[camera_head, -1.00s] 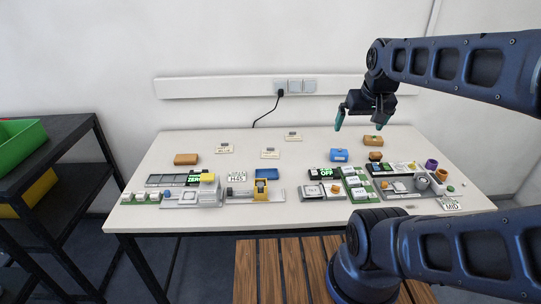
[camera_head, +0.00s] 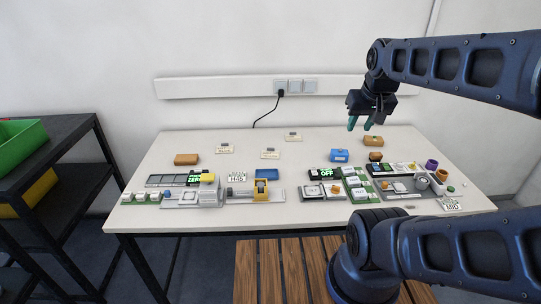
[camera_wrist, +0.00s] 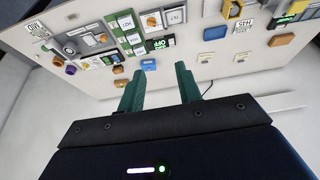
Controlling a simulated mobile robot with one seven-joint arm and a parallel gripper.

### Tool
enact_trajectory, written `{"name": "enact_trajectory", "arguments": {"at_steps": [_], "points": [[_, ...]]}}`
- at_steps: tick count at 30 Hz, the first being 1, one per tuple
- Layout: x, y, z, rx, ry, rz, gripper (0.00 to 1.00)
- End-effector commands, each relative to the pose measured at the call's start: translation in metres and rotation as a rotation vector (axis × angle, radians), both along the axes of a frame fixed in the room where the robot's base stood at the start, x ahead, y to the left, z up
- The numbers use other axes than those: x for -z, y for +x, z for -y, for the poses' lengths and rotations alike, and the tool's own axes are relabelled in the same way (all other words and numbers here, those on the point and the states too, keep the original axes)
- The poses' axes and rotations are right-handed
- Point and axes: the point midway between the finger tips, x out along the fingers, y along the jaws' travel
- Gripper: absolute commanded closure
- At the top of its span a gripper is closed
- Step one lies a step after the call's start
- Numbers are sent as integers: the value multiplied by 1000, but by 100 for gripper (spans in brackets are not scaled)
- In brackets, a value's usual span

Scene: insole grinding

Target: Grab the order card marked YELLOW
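Several small cream cards lie on the back of the table: a left one (camera_head: 224,148), a middle one (camera_head: 270,153) and a rear one (camera_head: 293,136). Their print is too small to read, so I cannot tell which is marked YELLOW. My gripper (camera_head: 360,127) is open and empty above the back right of the table, right of the cards. Its two teal fingers (camera_wrist: 160,88) stand apart in the wrist view, with nothing between them.
A blue box (camera_head: 339,156) and an orange box (camera_head: 373,141) lie below my gripper. Devices with buttons and labels line the table's front, including a green panel (camera_head: 357,184). An orange block (camera_head: 186,159) lies at the left. The white table (camera_head: 290,220) is clear around the cards.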

Motion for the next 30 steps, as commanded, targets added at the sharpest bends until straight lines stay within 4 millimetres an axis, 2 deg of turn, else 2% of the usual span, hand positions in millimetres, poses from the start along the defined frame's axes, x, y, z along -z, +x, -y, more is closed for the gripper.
{"name": "enact_trajectory", "arguments": {"at_steps": [6, 11, 21, 30], "points": [[-2, 4, -1, 11, 7, -4, 65], [-9, 28, -4, 74, 42, -25, 65], [-22, 112, -19, 306, 151, -91, 65], [-14, 189, -38, 519, 227, -150, 65]]}}
